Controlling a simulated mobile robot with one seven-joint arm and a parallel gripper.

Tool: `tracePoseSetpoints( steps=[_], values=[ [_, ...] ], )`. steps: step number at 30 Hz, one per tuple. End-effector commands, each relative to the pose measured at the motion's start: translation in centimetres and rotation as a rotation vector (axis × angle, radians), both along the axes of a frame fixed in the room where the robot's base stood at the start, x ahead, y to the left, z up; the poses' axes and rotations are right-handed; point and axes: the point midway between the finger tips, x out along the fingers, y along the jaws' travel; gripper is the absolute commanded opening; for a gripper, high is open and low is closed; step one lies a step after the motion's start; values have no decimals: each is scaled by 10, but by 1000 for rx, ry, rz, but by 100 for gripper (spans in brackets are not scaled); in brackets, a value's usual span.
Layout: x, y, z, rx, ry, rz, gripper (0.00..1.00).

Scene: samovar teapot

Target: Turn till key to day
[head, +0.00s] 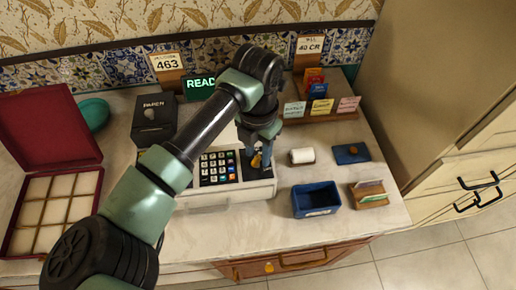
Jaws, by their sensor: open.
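The till (234,186) is a cream cash register on the marble counter, with a dark keypad (218,167) and a green-lit display (200,84) of which "READ" shows. A small yellow-brown key (256,161) is at the dark panel right of the keypad. My gripper (256,155) points down over this panel, its fingers open around or right beside the key. I cannot tell whether they touch it. The key's setting and any labels by it are too small to read. My arm hides part of the till's left side and the display's right end.
An open red box (60,130) with cream compartments lies at the left, near a black "PAPER" box (154,118). Right of the till are a white roll (301,156), a blue bin (316,199), a blue pad (351,153) and a card holder (369,194). A card rack (320,110) stands behind.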

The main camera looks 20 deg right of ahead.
Motion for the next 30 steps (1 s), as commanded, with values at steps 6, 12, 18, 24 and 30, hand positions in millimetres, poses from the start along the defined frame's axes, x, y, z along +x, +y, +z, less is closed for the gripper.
tracePoseSetpoints(
  steps=[6, 12, 18, 24, 30],
  values=[
    [0, 0, -3, 0, -1, 0, 40],
    [0, 0, -3, 0, 0, 0, 21],
    [0, 0, -2, 0, 0, 0, 0],
    [0, 0, -2, 0, -1, 0, 0],
    [0, 0, -3, 1, 0, -21, 0]
  ],
)
